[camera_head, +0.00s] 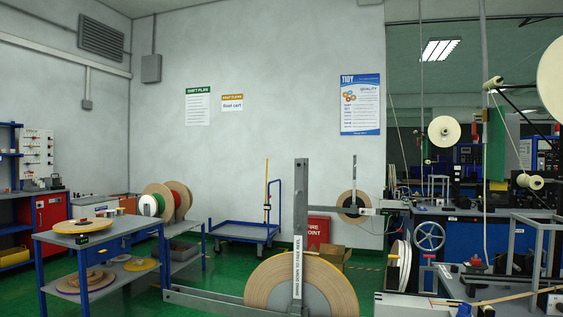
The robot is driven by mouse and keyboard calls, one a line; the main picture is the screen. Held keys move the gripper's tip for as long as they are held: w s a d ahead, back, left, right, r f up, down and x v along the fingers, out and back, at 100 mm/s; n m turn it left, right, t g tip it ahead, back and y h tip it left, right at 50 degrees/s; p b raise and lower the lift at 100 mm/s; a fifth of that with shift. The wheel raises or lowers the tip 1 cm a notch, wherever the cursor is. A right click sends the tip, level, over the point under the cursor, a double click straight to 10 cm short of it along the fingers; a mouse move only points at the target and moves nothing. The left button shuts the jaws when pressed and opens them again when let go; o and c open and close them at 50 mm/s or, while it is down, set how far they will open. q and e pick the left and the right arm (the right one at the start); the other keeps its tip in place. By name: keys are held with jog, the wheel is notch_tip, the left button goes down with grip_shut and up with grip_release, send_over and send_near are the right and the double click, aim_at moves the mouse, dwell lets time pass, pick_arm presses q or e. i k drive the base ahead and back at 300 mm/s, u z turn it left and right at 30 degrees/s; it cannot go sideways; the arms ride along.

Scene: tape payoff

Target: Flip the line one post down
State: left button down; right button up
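A grey upright post (301,190) stands in the near middle, in front of a large reel (262,283) of tan tape. A white label (297,275) on its lower part carries vertical text that seems to read "press down to free reel". A second, thinner upright post (354,172) stands farther back, by a smaller tan and dark reel (350,207). Both posts are upright. No sign naming line one is legible. Neither of my grippers is in view.
A blue table (110,232) with flat reels stands at left. A blue cart (240,231) and red box (318,228) are near the back wall. A grey beam (215,302) runs low along the floor. Machinery with a handwheel (429,236) fills the right. Green floor shows between.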

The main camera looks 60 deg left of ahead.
aim_at(301, 164)
jog(key=u, duration=1.05)
jog(key=i, duration=0.3)
jog(key=u, duration=0.1)
